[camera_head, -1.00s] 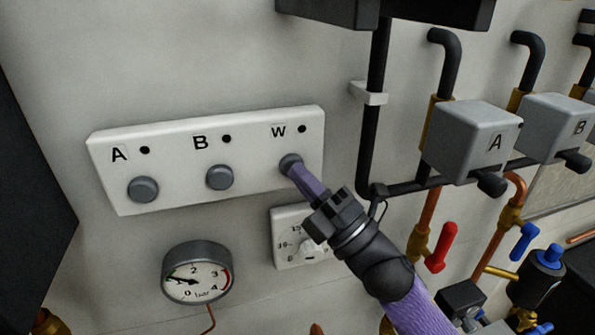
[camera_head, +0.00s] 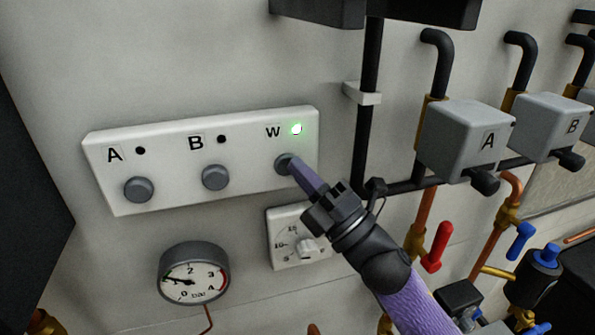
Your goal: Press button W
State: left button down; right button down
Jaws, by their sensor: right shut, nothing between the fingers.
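A white button panel (camera_head: 178,203) is on the wall with three grey buttons, marked A, B and W. The lamps over button A (camera_head: 139,189) and button B (camera_head: 215,177) are dark. My right gripper (camera_head: 292,168) comes from the lower right with its purple fingers shut and empty. Its fingertips are at button W and cover part of it; whether they still press on it I cannot tell. My left gripper is not in view.
A pressure gauge (camera_head: 194,274) is below the panel. A white dial thermostat (camera_head: 284,258) is partly behind my right gripper. To the right are grey boxes A (camera_head: 460,140) and B (camera_head: 545,130), pipes, and a red lever (camera_head: 437,248). Bare wall is above the panel.

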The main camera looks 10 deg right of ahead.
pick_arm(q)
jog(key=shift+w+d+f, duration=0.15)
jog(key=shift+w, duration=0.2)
pick_arm(e)
jog(key=shift+w+a+f, duration=0.1)
jog(key=shift+a+f, duration=0.05)
jog(key=shift+f, duration=0.5)
jog(key=shift+s, duration=0.25)
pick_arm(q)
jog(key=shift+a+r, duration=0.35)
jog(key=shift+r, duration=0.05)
pick_arm(e)
jog(key=s, duration=0.2)
jog(key=s+a, duration=0.1)
jog(key=s, duration=0.2)
jog(key=shift+w, duration=0.1)
